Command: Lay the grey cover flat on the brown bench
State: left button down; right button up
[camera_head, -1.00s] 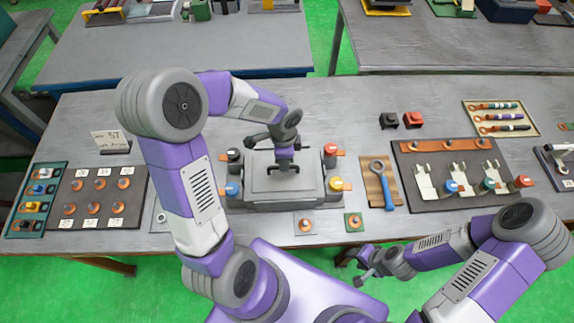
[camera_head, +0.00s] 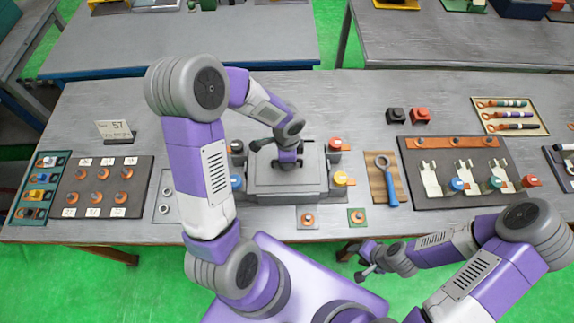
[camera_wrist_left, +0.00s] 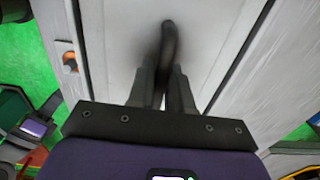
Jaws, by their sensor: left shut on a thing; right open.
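The grey cover (camera_head: 263,181) is a flat plate at the grey box (camera_head: 262,198) in the middle of the bench. My left gripper (camera_head: 287,160) reaches over it from above and is shut on its dark handle. In the left wrist view the fingers (camera_wrist_left: 162,78) close around the curved handle (camera_wrist_left: 169,42), with the pale cover (camera_wrist_left: 122,55) behind. I cannot tell whether the cover rests on the box or is slightly raised. The bench (camera_head: 215,100) has a grey top and brown legs. My right gripper (camera_head: 366,260) is open and empty, in front of the bench edge.
Coloured terminals flank the box, including a yellow one (camera_head: 341,178). A blue-handled wrench (camera_head: 390,190) lies on a wooden board to the right. A dark panel (camera_head: 430,201) with white brackets lies beyond it. A numbered board (camera_head: 82,170) lies left. Bare bench lies behind the box.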

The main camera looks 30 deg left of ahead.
pick_arm(q)
jog(key=shift+w+r, duration=0.1)
dwell(0.3)
notch_tip(320, 180, up, 9)
jog(key=shift+p, duration=0.75)
jog(key=shift+w+r, duration=0.25)
jog(key=w+a+f+b, duration=0.2)
jog(key=w+a+f, duration=0.3)
jog(key=w, duration=0.5)
jog(key=w+a+f+b, duration=0.2)
jog(key=w+a, duration=0.6)
jog(key=w, duration=0.2)
jog(key=f, duration=1)
jog(key=shift+w, duration=0.2)
jog(key=shift+d+r, duration=0.1)
